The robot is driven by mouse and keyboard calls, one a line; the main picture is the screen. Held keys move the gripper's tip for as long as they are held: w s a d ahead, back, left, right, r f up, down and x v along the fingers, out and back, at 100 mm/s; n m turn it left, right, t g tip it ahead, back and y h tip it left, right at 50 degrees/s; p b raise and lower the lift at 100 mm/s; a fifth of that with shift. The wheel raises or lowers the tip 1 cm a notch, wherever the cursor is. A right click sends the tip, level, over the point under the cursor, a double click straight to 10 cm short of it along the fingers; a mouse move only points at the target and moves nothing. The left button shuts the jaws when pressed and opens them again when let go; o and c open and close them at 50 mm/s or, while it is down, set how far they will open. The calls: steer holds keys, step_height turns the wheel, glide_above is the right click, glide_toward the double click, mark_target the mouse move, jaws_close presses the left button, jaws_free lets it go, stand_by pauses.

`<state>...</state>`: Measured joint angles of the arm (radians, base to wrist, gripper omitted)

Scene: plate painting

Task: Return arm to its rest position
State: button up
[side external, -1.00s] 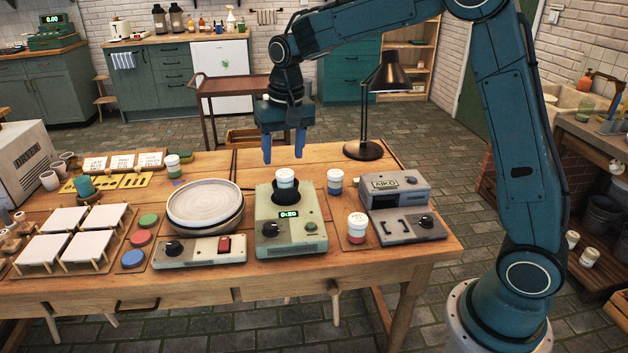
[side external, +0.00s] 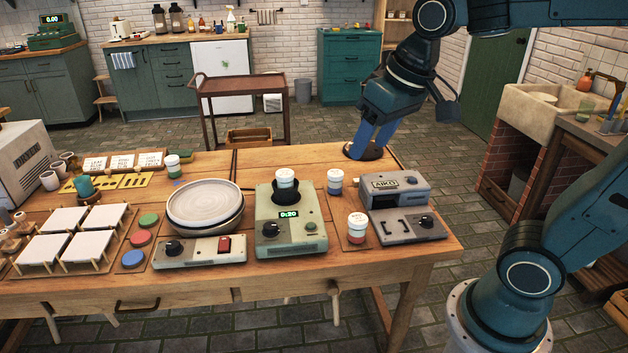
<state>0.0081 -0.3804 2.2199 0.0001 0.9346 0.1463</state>
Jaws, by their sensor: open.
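My gripper (side external: 372,142) is open and empty. My arm bends in from the right side of the picture. A white-capped jar (side external: 286,178) stands in the dark holder of a green device (side external: 287,228) with a lit display. My gripper is well apart from this jar.
A grey device (side external: 402,205) stands at the table's right end, with a blue-banded jar (side external: 334,182) and a red-banded jar (side external: 357,228) beside it. A plate (side external: 204,200) sits on a round turntable. White tiles (side external: 82,218) lie at the left.

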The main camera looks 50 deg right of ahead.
steer(key=s+f+n+t, duration=0.1)
steer(key=s+f, duration=0.1)
steer(key=s, duration=0.7)
steer(key=shift+s+f+n, duration=0.2)
steer(key=shift+f+n, duration=0.05)
steer(key=shift+n, duration=0.15)
steer(key=shift+a, duration=0.1)
stand_by(0.4)
